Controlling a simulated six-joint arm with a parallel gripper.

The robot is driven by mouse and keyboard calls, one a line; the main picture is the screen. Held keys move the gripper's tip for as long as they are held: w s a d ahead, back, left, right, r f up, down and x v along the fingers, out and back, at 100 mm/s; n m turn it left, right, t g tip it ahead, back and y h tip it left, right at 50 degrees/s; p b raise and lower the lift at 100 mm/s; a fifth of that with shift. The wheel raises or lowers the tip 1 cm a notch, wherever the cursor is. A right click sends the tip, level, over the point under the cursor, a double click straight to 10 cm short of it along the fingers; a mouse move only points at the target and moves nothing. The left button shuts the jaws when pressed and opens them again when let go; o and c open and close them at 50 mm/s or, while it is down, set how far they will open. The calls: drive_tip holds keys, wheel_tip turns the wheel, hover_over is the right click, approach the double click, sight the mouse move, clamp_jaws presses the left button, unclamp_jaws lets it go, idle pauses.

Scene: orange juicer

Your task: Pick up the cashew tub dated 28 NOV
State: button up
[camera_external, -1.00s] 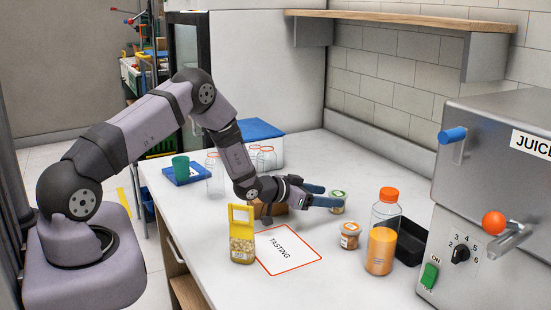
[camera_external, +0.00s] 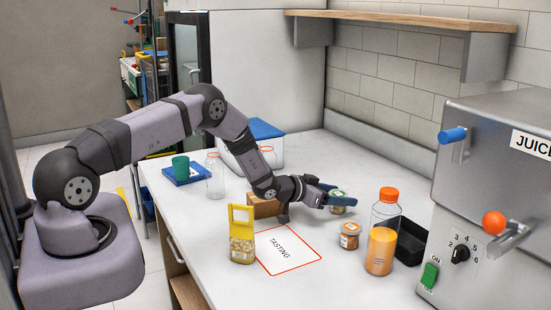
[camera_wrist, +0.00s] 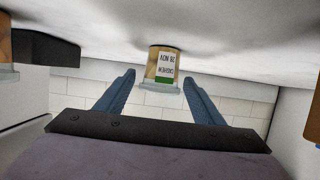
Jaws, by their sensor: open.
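The cashew tub (camera_external: 338,208) is small, with a green-marked label, and stands upright on the counter near the back wall. In the wrist view the tub (camera_wrist: 164,65) appears upside down, and its label reads CASHEW and 28 NOV. My gripper (camera_external: 337,192) is open, with its blue fingers at the tub in the external view and partly covering it. In the wrist view my gripper's fingertips (camera_wrist: 159,80) lie on either side of the tub, with gaps showing. I cannot tell how far the tub sits between them.
A brown block (camera_external: 263,206) is left of my wrist. A yellow nut container (camera_external: 242,240) stands by the TASTING mat (camera_external: 300,262). The mat is bare.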

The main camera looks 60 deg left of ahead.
sight(338, 193)
drive_tip(key=c, duration=1)
drive_tip(key=shift+r, duration=0.15)
drive_tip(key=shift+r+b, duration=1.15)
drive_tip(key=shift+r, duration=3.75)
